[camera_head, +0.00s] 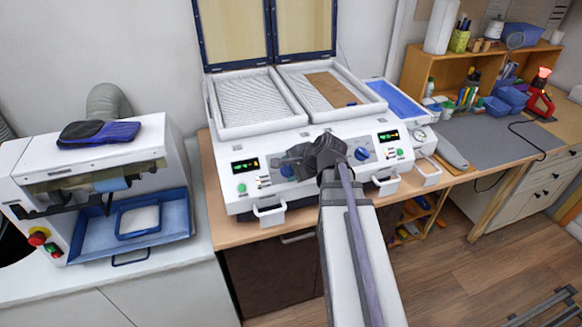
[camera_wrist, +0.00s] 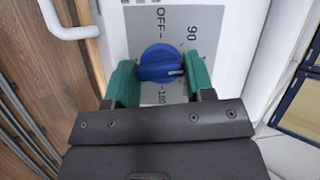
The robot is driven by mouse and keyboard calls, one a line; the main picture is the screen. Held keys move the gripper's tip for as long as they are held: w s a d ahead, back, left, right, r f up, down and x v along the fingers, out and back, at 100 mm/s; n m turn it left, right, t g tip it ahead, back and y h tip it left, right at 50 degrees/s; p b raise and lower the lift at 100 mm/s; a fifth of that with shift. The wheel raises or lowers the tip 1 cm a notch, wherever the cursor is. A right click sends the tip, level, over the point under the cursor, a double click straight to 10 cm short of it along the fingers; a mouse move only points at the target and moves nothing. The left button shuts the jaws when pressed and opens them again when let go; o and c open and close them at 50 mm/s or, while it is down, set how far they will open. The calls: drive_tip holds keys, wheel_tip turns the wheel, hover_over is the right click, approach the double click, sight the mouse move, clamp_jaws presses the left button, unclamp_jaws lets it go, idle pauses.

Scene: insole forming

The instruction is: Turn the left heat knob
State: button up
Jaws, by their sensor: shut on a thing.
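The left heat knob (camera_head: 287,171) is blue and sits on the front panel of the white heating machine (camera_head: 318,135), partly hidden by my gripper (camera_head: 285,162) in the head view. In the wrist view the blue knob (camera_wrist: 160,62) lies between the two green fingers of my gripper (camera_wrist: 161,68), which is shut on it. The knob's white pointer mark is toward the right of that picture. The printed labels OFF, 90 and 160 show around the knob. The right heat knob (camera_head: 361,154) is blue and free of my gripper.
Two white trays (camera_head: 250,131) lie on top of the machine under a raised lid (camera_head: 268,30); the right one holds a tan sheet (camera_head: 329,90). White handles (camera_head: 269,213) jut from the machine's front. A white press with a blue tray (camera_head: 135,244) stands left.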

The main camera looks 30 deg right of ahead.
drive_tip(key=n+p, duration=0.1)
drive_tip(key=n, duration=0.1)
drive_tip(key=n+g, duration=0.1)
drive_tip(key=n, duration=0.1)
drive_tip(key=shift+w+r+g+h+p, duration=0.1)
drive_tip(key=shift+r+g+h+p, duration=0.05)
drive_tip(key=shift+g+h+p, duration=0.2)
drive_tip(key=n+g+p, duration=0.1)
drive_tip(key=n, duration=0.2)
drive_tip(key=shift+a+h, duration=0.1)
drive_tip(key=shift+h, duration=0.25)
drive_tip(key=n+g+h, duration=0.1)
drive_tip(key=n, duration=0.3)
drive_tip(key=shift+p, duration=0.4)
drive_tip(key=shift+a+n+g+h, duration=0.15)
drive_tip(key=shift+n+h, duration=0.25)
drive_tip(key=shift+n, duration=0.45)
drive_tip(key=shift+d+n+g+h, duration=0.1)
drive_tip(key=shift+n+h, duration=0.3)
drive_tip(key=shift+n, duration=0.45)
drive_tip(key=o, duration=0.9)
